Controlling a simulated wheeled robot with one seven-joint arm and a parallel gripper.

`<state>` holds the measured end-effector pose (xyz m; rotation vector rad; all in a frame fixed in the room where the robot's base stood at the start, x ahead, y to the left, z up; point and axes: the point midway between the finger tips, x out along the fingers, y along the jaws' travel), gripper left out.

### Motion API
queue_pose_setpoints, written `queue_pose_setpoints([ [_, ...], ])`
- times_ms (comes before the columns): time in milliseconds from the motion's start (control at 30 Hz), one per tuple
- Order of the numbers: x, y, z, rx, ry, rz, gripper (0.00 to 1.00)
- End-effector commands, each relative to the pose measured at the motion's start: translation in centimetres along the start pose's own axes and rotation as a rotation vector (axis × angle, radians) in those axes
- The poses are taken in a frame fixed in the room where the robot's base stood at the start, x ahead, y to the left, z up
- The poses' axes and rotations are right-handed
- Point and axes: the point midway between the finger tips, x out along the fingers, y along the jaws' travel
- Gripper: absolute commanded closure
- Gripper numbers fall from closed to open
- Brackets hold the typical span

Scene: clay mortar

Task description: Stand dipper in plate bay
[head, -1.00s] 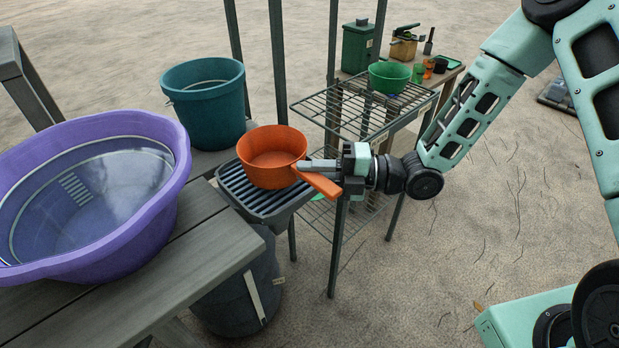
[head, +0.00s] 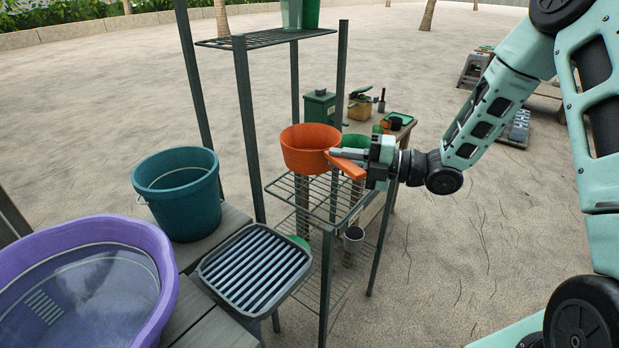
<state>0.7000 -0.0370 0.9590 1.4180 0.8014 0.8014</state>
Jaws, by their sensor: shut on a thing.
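The orange dipper (head: 308,150) is a round pot with a stubby handle (head: 347,167). My gripper (head: 338,156) is shut on the handle from the right and holds the dipper up in the air, roughly upright. In the picture it overlaps the upper part of the wire rack (head: 283,193). I cannot tell whether it touches the rack. A green bowl (head: 357,141) shows partly behind the dipper and the gripper. No bay marked for plates can be made out clearly.
A ribbed grey drain tray (head: 256,268) lies empty below left. A teal bucket (head: 180,195) and a purple basin (head: 80,280) stand at the left. Dark rack posts (head: 249,130) rise close left of the dipper. Green containers (head: 300,12) stand on a high shelf.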

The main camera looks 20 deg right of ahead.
Motion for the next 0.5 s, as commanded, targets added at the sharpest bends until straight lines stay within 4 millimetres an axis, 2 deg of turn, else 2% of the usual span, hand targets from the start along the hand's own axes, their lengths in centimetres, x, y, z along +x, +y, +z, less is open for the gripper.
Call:
queue_pose_setpoints([
  [33,-0.6,0.6,0.7,-0.002,-0.015,0.000,1.00],
  [133,-1.1,0.0,1.2,0.001,-0.029,0.001,1.00],
  [333,-1.2,-3.5,1.3,0.004,-0.031,0.002,1.00],
  [500,-1.2,-5.2,1.3,0.001,-0.031,0.002,1.00],
])
